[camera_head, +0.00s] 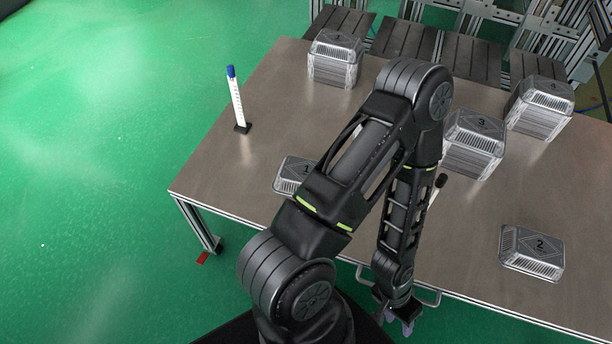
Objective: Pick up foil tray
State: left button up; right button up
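A low foil tray marked 1 (290,173) lies on the table left of my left arm, which hides part of it. Another low foil tray marked 2 (533,253) lies near the front right. Taller foil stacks marked 3 (474,145) and 4 (540,108) stand at the right, and a further stack (335,60) stands at the back left. My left gripper (398,321) hangs below the table's front edge, away from every tray. Its two purplish fingertips show apart with nothing seen between them. My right gripper is out of view.
The brown table (225,165) has bare room at the left and front right. A white post with a blue top (236,100) stands at the left. A dark-tipped white object (438,185) is partly behind my arm. Dark slatted panels (405,38) and metal frames border the back.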

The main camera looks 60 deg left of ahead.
aim_at(293, 170)
jog(key=u, duration=0.45)
jog(key=k+j+u, duration=0.1)
jog(key=u, duration=0.3)
jog(key=j+u, duration=0.15)
jog(key=u, duration=0.3)
jog(key=j+u, duration=0.15)
jog(key=u, duration=0.3)
